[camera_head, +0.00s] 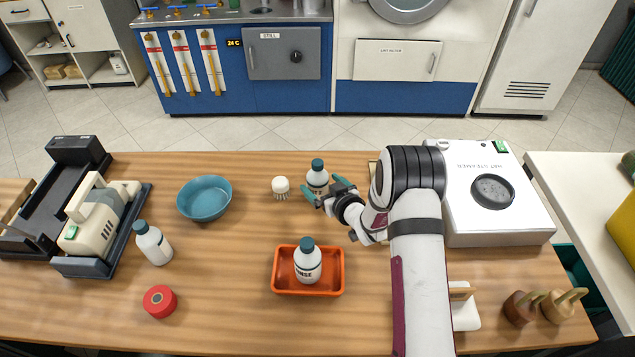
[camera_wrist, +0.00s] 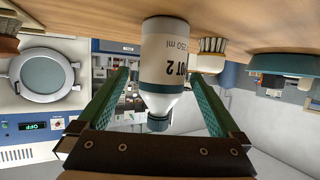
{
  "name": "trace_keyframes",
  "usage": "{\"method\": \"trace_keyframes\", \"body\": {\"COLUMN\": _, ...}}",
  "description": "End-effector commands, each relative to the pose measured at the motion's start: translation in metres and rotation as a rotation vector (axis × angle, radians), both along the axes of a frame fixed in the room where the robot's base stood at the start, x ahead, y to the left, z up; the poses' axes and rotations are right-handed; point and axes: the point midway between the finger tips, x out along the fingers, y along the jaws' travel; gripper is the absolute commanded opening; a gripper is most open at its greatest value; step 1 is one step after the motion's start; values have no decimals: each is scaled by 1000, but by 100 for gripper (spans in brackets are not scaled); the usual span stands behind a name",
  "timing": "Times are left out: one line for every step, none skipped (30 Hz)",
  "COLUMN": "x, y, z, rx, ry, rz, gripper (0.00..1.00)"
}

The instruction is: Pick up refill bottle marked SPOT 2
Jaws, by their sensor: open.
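The refill bottle (camera_head: 318,177) stands upright on the wooden counter, white with a teal cap. In the wrist view, which is upside down, the bottle (camera_wrist: 162,50) shows "OT 2" and "250 ml" on its label; the rest of the marking is turned out of sight. My gripper (camera_head: 320,186) is open at the bottle, its green fingers to either side. In the wrist view my gripper (camera_wrist: 160,76) has the bottle between its fingertips, with a visible gap on each side.
A white-topped brush (camera_head: 281,185) stands close left of the bottle, with a teal bowl (camera_head: 204,198) further left. A bottle ending "NSE" (camera_head: 307,267) sits in an orange tray (camera_head: 282,289) in front. Another bottle (camera_head: 153,244) stands left; a hat steamer (camera_head: 520,222) is right.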

Motion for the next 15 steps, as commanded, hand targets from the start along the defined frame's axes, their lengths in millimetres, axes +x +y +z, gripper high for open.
{"method": "trace_keyframes", "body": {"x": 3, "y": 2, "z": -2, "rx": 0, "ry": 0, "rz": 1, "gripper": 100}}
{"method": "trace_keyframes", "body": {"x": 5, "y": 3, "z": -3, "rx": 0, "ry": 0, "rz": 1, "gripper": 100}}
{"method": "trace_keyframes", "body": {"x": 9, "y": 6, "z": -5, "rx": 0, "ry": 0, "rz": 1, "gripper": 100}}
{"method": "trace_keyframes", "body": {"x": 13, "y": 9, "z": -8, "rx": 0, "ry": 0, "rz": 2, "gripper": 100}}
{"method": "trace_keyframes", "body": {"x": 18, "y": 12, "z": -11, "rx": -1, "ry": -1, "rz": 3, "gripper": 100}}
{"method": "trace_keyframes", "body": {"x": 25, "y": 16, "z": -15, "rx": 0, "ry": 0, "rz": 1, "gripper": 100}}
{"method": "trace_keyframes", "body": {"x": 30, "y": 19, "z": -17, "rx": -1, "ry": -1, "rz": 3, "gripper": 100}}
{"method": "trace_keyframes", "body": {"x": 34, "y": 20, "z": -19, "rx": 0, "ry": 0, "rz": 1, "gripper": 100}}
{"method": "trace_keyframes", "body": {"x": 39, "y": 23, "z": -21, "rx": 0, "ry": -1, "rz": 1, "gripper": 100}}
{"method": "trace_keyframes", "body": {"x": 42, "y": 24, "z": -23, "rx": 0, "ry": 1, "rz": 1, "gripper": 100}}
{"method": "trace_keyframes", "body": {"x": 44, "y": 25, "z": -24, "rx": 0, "ry": 0, "rz": 0, "gripper": 100}}
{"method": "trace_keyframes", "body": {"x": 45, "y": 25, "z": -24, "rx": 0, "ry": 1, "rz": 0, "gripper": 100}}
{"method": "trace_keyframes", "body": {"x": 46, "y": 25, "z": -24, "rx": 0, "ry": 1, "rz": 0, "gripper": 100}}
{"method": "trace_keyframes", "body": {"x": 46, "y": 25, "z": -24, "rx": 0, "ry": 1, "rz": 0, "gripper": 100}}
{"method": "trace_keyframes", "body": {"x": 46, "y": 25, "z": -24, "rx": 0, "ry": 1, "rz": 0, "gripper": 100}}
